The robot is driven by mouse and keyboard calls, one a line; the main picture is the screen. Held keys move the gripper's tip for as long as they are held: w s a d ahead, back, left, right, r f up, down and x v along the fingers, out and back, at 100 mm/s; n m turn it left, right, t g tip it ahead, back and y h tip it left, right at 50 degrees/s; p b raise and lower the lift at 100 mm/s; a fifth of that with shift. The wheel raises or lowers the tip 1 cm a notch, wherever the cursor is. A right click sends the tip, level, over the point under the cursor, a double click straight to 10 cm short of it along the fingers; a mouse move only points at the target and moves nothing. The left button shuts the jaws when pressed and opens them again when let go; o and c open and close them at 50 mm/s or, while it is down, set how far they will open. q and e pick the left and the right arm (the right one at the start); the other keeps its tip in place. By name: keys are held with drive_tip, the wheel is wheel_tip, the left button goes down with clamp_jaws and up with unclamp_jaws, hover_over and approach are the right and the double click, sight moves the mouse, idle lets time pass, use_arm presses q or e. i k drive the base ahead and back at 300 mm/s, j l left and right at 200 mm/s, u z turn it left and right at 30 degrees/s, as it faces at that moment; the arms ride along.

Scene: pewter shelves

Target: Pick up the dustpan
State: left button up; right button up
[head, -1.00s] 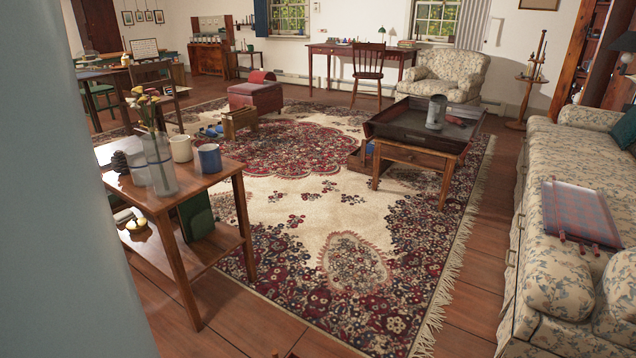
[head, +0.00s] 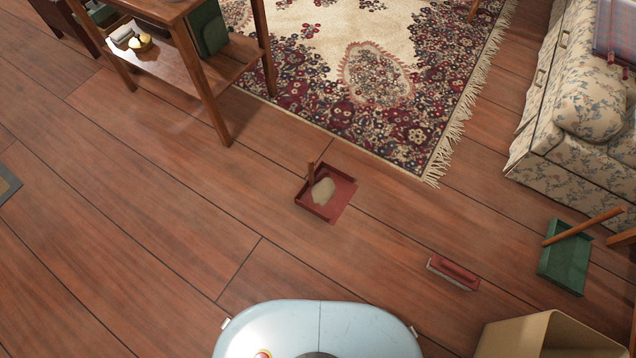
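A dark red dustpan-like tray (head: 345,206) lies on the wooden floor in the middle of the view, just off the rug's near edge. A short brown handle stands up at its far left corner, and a beige patch shows inside it. A second dustpan-like tray, green (head: 567,262), lies on the floor at the right with a long wooden stick across its upper edge. I cannot tell which one the task means. Neither of my grippers is in view.
A red brush-like block (head: 455,273) lies between the two trays. An open cardboard box (head: 545,338) stands at the lower right. The floral sofa (head: 556,143) is at right, a wooden side table (head: 213,98) upper left, and the patterned rug (head: 385,125) beyond. The floor at left is mostly clear.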

sight(327, 192)
drive_tip(key=i+j+z, duration=0.25)
drive_tip(key=j, duration=0.3)
drive_tip(key=i+j+z, duration=0.25)
drive_tip(key=j, duration=0.35)
drive_tip(key=j+z, duration=0.3)
drive_tip(key=j, duration=0.25)
drive_tip(key=i+j+z, duration=0.1)
drive_tip(key=j+z, duration=0.15)
drive_tip(key=j, duration=0.4)
